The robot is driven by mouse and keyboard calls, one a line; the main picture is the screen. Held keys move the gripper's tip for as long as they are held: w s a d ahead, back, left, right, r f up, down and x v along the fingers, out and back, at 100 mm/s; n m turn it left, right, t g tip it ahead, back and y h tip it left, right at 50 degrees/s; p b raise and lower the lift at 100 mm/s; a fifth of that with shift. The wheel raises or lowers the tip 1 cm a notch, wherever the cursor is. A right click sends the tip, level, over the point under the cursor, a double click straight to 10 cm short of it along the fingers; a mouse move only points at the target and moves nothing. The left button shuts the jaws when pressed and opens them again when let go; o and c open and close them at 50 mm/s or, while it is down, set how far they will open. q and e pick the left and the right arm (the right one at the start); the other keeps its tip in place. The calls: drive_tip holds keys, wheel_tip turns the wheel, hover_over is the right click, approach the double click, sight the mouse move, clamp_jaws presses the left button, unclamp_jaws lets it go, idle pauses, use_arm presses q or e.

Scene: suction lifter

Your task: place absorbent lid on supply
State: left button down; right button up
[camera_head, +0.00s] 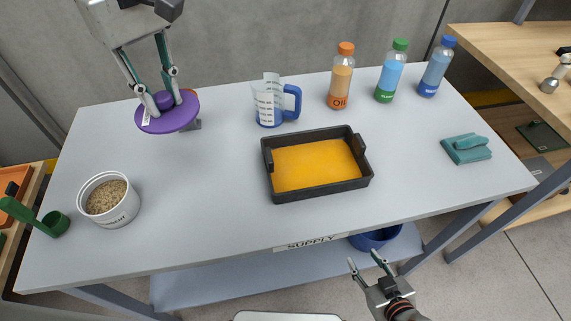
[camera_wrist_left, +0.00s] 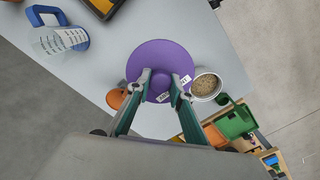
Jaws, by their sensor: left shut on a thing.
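The purple absorbent lid (camera_head: 182,113) is a round disc with a knob and a white label. My left gripper (camera_head: 164,103) is shut on its knob and holds it at the back left of the supply table (camera_head: 225,190); its exact height is hard to tell. In the left wrist view the lid (camera_wrist_left: 165,58) sits between the fingertips (camera_wrist_left: 160,92). The white absorbent tub (camera_head: 118,214), open and full of tan granules, stands at the table's left; it also shows in the left wrist view (camera_wrist_left: 206,96). My right gripper (camera_head: 365,259) is open and empty before the table's front edge.
A black tray (camera_head: 320,194) with an orange inside lies mid-table. A blue-handled measuring jug (camera_head: 270,105) stands behind it. Several bottles (camera_head: 341,78) line the back right. The table between tub and tray is clear.

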use_arm(q)
wheel_tip(320, 180, down, 20)
drive_tip(key=shift+f+b, duration=0.1)
drive_tip(key=shift+b, duration=0.6)
drive_tip(key=c, duration=2.1)
unclamp_jaws()
drive_tip(key=shift+f, duration=0.1)
drive_tip(key=shift+c, duration=0.2)
drive_tip(key=o, duration=0.4)
drive_tip(key=shift+c, duration=0.2)
wheel_tip(320, 180, up, 12)
drive_tip(key=shift+r, duration=0.2)
